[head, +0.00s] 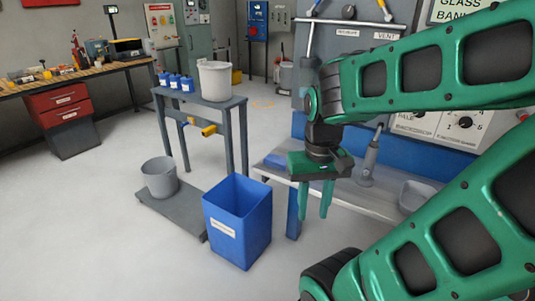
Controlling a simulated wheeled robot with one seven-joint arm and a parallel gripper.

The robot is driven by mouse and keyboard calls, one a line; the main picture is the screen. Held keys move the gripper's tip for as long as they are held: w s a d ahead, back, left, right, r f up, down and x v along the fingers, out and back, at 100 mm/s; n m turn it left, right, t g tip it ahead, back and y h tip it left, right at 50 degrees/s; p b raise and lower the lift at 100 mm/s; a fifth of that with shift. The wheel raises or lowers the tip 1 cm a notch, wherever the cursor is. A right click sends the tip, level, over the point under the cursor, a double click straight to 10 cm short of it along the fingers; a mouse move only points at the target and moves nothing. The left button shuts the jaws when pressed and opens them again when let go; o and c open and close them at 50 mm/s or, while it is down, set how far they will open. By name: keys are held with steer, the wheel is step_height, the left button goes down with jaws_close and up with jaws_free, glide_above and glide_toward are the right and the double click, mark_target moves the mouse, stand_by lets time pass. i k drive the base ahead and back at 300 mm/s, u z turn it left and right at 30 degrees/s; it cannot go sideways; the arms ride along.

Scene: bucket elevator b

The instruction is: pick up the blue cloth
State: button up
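A flat blue item, which looks like the blue cloth (275,161), lies near the left end of the grey bench (268,174). My gripper's body hides part of it, so its full outline cannot be told. My green gripper (315,210) points down in front of the bench's left part, just right of the blue item in the picture. Its two fingers are apart with nothing between them. It does not appear to touch the blue item.
A blue bin (238,222) is on the floor at left. A grey bucket (159,177) sits on a low platform. Another bucket (215,80) tops a stand.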

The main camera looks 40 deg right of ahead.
mark_target(274, 160)
steer(key=z, duration=0.05)
steer(key=i, duration=0.9)
steer(key=z, duration=0.1)
